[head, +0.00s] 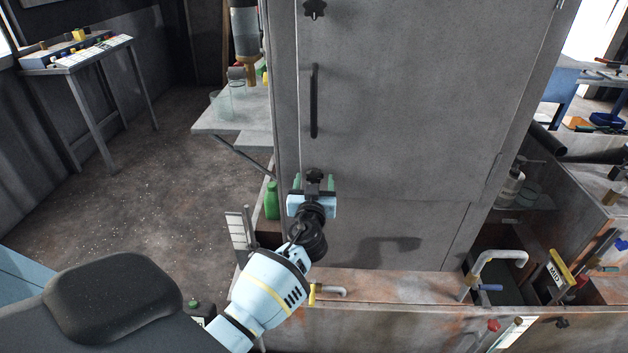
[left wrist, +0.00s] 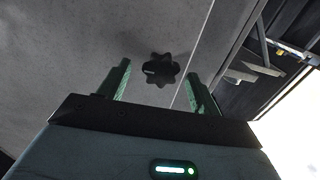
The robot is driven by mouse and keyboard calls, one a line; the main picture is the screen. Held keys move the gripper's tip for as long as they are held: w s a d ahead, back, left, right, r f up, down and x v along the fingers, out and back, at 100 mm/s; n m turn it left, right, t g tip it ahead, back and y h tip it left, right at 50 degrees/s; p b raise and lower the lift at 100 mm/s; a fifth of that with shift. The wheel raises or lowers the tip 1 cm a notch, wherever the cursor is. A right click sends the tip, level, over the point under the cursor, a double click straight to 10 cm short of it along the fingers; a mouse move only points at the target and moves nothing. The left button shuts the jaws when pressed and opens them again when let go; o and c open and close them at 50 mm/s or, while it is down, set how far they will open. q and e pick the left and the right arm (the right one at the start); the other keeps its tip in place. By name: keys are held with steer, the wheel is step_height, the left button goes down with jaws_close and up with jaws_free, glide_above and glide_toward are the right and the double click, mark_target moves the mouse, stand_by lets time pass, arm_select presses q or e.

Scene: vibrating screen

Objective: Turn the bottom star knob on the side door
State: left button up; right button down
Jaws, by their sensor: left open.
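The side door (head: 385,120) is a tall grey panel in the middle of the head view. The bottom star knob (head: 314,174) is black and sits low near the door's left edge. My left gripper (head: 313,183) is open, its two green fingers on either side of the knob in the head view. In the left wrist view the knob (left wrist: 161,69) shows between and beyond the fingertips of the gripper (left wrist: 160,82). I see no contact between fingers and knob. My right gripper is not in view.
A second star knob (head: 315,8) and a black vertical handle (head: 314,100) are higher on the door. A grey shelf (head: 228,125) and a green bottle (head: 271,200) stand left of it. A rusty ledge with a bent pipe (head: 497,257) runs below. Open floor lies left.

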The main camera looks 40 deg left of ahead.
arm_select(q)
steer(key=shift+w+a, duration=0.25)
steer(key=shift+w, duration=0.1)
steer(key=c, duration=1)
steer(key=shift+o, duration=0.2)
